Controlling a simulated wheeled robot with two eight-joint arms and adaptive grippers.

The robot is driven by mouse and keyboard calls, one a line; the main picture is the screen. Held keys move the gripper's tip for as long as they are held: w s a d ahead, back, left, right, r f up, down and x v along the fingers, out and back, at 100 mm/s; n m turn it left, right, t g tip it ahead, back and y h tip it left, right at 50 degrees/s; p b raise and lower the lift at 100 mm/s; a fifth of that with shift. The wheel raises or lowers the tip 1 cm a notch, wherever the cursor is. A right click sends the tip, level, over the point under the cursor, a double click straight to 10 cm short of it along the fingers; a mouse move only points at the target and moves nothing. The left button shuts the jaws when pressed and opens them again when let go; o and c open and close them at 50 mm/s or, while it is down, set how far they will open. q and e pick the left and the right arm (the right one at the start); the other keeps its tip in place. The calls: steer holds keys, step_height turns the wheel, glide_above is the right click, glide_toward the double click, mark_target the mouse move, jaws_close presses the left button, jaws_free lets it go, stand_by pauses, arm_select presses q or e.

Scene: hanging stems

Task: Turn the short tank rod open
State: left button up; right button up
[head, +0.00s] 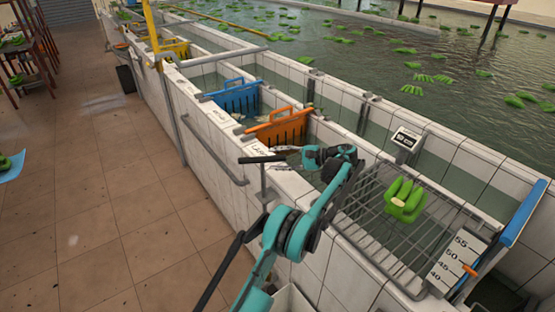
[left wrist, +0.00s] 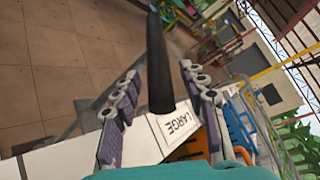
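The short tank rod is a dark bar (head: 258,159) on a thin grey upright post at the tank wall's edge. In the left wrist view the black rod (left wrist: 159,65) runs between the fingers, with gaps on both sides. My left gripper (head: 284,153) reaches it from the right, its fingers at the rod's right end. In the left wrist view the left gripper (left wrist: 160,95) is open, with purple-grey finger pads. The right gripper is not in view.
A wire rack with green bananas (head: 404,199) stands right of my arm. A "LARGE" label (left wrist: 180,122) is on the wall top. Tiled floor (head: 100,190) is clear at left.

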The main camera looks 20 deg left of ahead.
mark_target(288, 158)
arm_select(q)
steer(key=shift+d, duration=0.1)
steer(key=v, duration=0.7)
steer(key=shift+d, duration=0.15)
